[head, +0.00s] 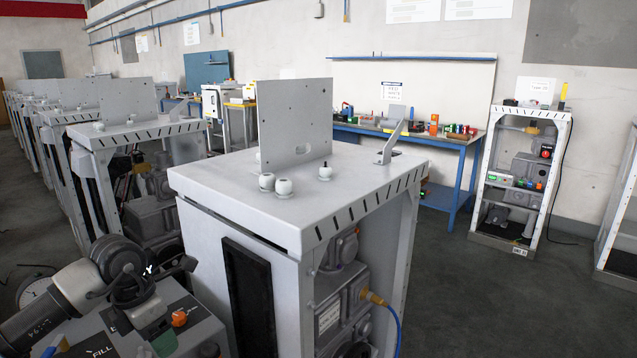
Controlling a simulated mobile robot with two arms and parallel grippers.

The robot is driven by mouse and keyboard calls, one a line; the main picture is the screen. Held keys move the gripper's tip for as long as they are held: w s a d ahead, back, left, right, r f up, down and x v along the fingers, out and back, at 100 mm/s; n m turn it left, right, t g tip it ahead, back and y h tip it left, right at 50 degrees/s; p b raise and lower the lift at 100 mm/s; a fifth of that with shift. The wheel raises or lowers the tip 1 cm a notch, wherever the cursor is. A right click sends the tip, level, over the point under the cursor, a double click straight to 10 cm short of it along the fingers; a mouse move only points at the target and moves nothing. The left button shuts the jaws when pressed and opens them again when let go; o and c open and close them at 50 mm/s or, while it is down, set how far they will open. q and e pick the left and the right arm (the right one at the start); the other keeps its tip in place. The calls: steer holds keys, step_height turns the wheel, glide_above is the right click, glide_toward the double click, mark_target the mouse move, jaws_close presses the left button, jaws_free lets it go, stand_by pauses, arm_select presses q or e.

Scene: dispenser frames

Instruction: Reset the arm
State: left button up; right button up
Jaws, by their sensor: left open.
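My left arm comes in at the lower left, over a grey box-like unit with an orange knob (179,318). My left gripper (155,272) is dark, open, and seems to hold nothing. It is to the left of the nearest dispenser frame (215,245), below its top. Whether it touches the grey unit under it, I cannot tell. My right gripper is not in view.
The nearest frame's top carries an upright grey plate (295,120), several white round knobs and a bracket (391,143). More frames stand in a row at the left. A blue workbench (455,141) and another frame (481,180) stand behind. The floor at right is clear.

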arm_select(q)
steer(key=s+d+f+h, duration=0.1)
steer(key=s+d+h, duration=0.2)
steer(key=d+h, duration=1)
steer(key=s+d+r+n+t+h, duration=0.2)
steer(key=d+r+n+t+h, duration=0.3)
steer(key=d+r+n+t, duration=0.4)
steer(key=s+a+f+n+t+y, duration=0.25)
steer(key=a+f+n+y, duration=0.6)
steer(key=n, duration=0.65)
steer(key=s+a+f+n+t+y, duration=0.25)
steer(key=a+f+n+y, duration=0.25)
steer(key=f+n+y, duration=0.6)
steer(key=s+a+f+n+g, duration=0.1)
steer(key=s+f+n+g, duration=0.3)
steer(key=s, duration=0.5)
steer(key=s+f+n+g, duration=0.3)
steer(key=s+g, duration=0.4)
steer(key=s, duration=0.2)
step_height(320, 180, down, 25)
steer(key=g, duration=0.1)
steer(key=s+a+f+g+p, duration=0.1)
steer(key=s+a+f, duration=0.1)
steer(key=s+f, duration=1.3)
steer(key=shift+s+a+f+m, duration=0.3)
steer(key=shift+s+a, duration=0.1)
steer(key=shift+s, duration=0.6)
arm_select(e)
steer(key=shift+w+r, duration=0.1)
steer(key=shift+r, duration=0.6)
